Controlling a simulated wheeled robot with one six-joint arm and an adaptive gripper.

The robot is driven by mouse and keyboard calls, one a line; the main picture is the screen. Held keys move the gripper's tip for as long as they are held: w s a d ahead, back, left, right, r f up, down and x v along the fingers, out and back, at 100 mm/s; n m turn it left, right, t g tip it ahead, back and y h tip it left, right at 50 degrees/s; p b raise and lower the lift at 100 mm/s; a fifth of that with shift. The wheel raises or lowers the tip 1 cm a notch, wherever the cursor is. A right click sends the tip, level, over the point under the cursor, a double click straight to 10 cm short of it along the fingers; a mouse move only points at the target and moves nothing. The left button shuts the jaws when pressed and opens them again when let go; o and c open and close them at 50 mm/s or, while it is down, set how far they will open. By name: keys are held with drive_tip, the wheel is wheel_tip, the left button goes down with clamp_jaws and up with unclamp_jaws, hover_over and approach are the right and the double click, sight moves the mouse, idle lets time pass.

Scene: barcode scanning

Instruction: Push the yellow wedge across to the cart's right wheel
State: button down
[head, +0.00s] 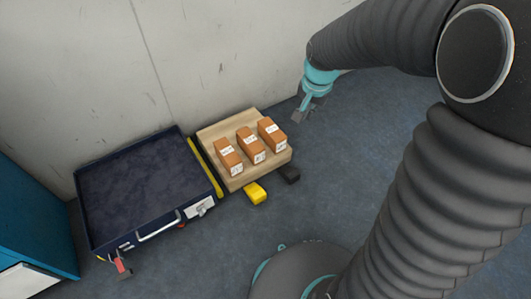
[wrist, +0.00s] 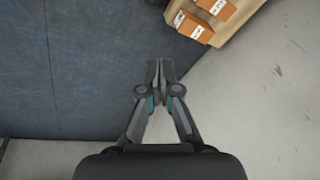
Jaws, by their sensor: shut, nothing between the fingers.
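The yellow wedge (head: 256,193) lies on the floor in front of the wooden platform, close to the dark cart's right side. The cart (head: 190,160) is a dark blue flat bed with a yellow strip along its right edge. Its right wheel cannot be made out clearly. My gripper (head: 298,116) is beyond the platform's right back corner, well apart from the wedge. In the wrist view my gripper (wrist: 160,65) is shut and empty, its fingertips together. The wedge does not show in the wrist view.
A wooden platform (head: 240,184) carries three brown boxes (head: 251,145); part of it shows in the wrist view (wrist: 239,22). A grey wall (head: 220,50) stands behind. The blue floor (head: 350,150) to the right is clear.

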drive_tip(key=w+a+f+m+g, duration=0.1)
drive_tip(key=w+f, duration=0.2)
drive_tip(key=f, duration=0.2)
drive_tip(key=w+a+f+m, duration=0.1)
drive_tip(key=w+a+f, duration=0.1)
drive_tip(key=f, duration=0.4)
drive_tip(key=m+g+b, duration=0.2)
drive_tip(key=m, duration=0.2)
approach(264, 187)
drive_tip(key=d+r, duration=0.3)
drive_tip(key=r, duration=0.1)
drive_tip(key=f, duration=0.5)
drive_tip(key=f+b, duration=0.1)
drive_tip(key=f, duration=0.5)
drive_tip(key=shift+w+d, duration=0.15)
drive_tip(key=shift+w, duration=0.05)
drive_tip(key=s+a, duration=0.1)
drive_tip(key=a, duration=0.1)
drive_tip(key=shift+s+a+r, duration=0.2)
drive_tip(key=shift+s+a, duration=0.4)
drive_tip(key=shift+a, duration=0.05)
